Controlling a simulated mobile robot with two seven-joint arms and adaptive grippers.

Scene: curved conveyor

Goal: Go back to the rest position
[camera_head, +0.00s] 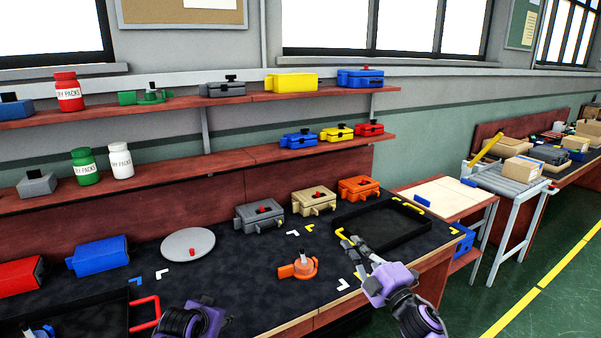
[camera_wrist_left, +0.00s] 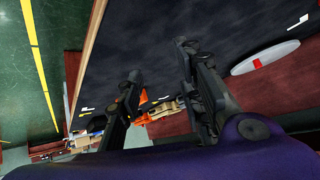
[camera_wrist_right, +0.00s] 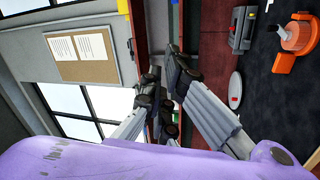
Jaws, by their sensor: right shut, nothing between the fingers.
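My right gripper (camera_head: 350,241) is at the front left part of the black tray (camera_head: 408,236) in the head view. Its fingers are shut with nothing between them; the right wrist view shows the fingertips close together (camera_wrist_right: 161,64). My left gripper shows only in part at the bottom edge of the head view, near the red-handled tray (camera_head: 148,306). In the left wrist view its two fingers (camera_wrist_left: 158,60) stand apart over the dark worktop, with nothing held between them.
The bench holds an orange fixture (camera_head: 298,268), a grey disc (camera_head: 188,244) and several coloured boxes, such as an orange one (camera_head: 358,188). Two wooden shelves (camera_head: 250,155) with boxes and bottles run behind. A roller conveyor (camera_head: 508,178) stands at right; green floor (camera_head: 545,290) is clear.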

